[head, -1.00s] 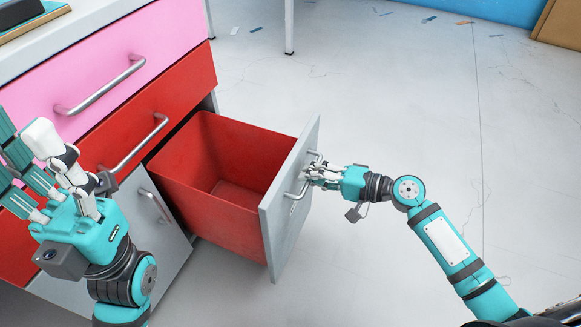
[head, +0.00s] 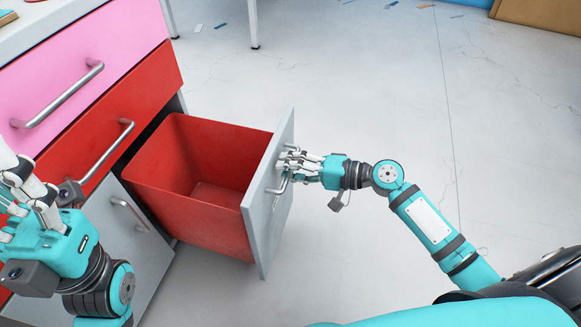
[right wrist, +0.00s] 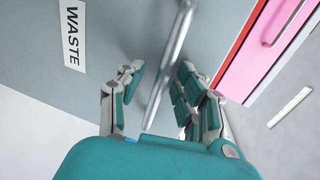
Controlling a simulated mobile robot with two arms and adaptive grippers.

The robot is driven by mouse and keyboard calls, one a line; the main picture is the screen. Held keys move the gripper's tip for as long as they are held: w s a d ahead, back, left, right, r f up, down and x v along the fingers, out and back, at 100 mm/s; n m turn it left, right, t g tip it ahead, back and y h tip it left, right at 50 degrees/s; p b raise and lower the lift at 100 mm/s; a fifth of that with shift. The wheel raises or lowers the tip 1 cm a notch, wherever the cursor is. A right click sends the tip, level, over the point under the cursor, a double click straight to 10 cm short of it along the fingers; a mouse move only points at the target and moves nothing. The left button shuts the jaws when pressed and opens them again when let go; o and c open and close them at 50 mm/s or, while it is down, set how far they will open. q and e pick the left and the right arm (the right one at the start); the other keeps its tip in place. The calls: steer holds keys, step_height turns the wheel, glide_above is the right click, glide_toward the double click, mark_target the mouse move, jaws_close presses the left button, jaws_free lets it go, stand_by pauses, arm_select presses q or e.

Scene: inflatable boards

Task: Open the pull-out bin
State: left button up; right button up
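The pull-out bin (head: 208,218) is a red tub behind a grey front panel (head: 262,215), drawn well out of the cabinet; its empty inside shows in the head view. A silver bar handle (right wrist: 172,55) crosses the panel, beside a "WASTE" label (right wrist: 73,35) in the right wrist view. My right gripper (head: 290,165) is at this handle, with fingers on both sides of the bar. In the right wrist view (right wrist: 158,88) a gap shows between the left finger and the bar, so it looks open around it. My left gripper (head: 22,195) is open and empty before the cabinet, partly cut off.
The cabinet has a pink drawer (head: 90,80), a red drawer (head: 115,120) and a grey lower door (head: 140,240), all shut. Light floor (head: 380,90) right of the bin is clear. A table leg (head: 253,25) and a cardboard box (head: 545,15) stand far back.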

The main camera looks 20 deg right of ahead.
steer(key=v, duration=1.2)
